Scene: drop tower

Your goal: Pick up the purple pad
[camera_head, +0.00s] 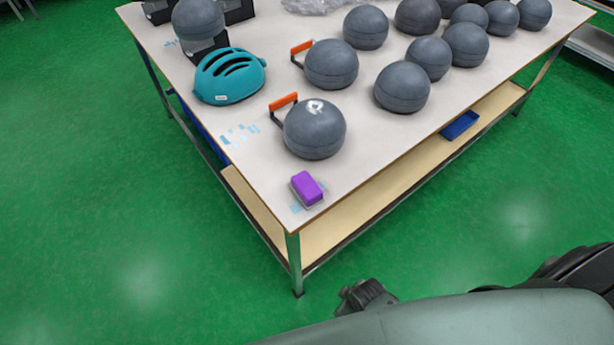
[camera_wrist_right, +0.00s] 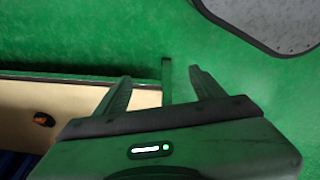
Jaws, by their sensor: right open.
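The purple pad (camera_head: 307,188), a small block with a paler grey underside, lies on the near corner of the white table top (camera_head: 262,178). My right gripper (camera_wrist_right: 162,80) is open and empty in the right wrist view, with a green table leg (camera_wrist_right: 167,75) showing beyond its fingers. A dark part of my arm shows at the bottom of the head view, below and to the right of the table corner, well apart from the pad. The pad is not visible in the right wrist view. My left gripper is not in view.
A grey ball (camera_head: 314,129) with an orange handle (camera_head: 283,101) sits behind the pad. A teal helmet (camera_head: 229,77) and several grey balls stand farther back. A wooden lower shelf (camera_head: 390,170) holds a blue tray (camera_head: 460,125). Green floor around the near corner is clear.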

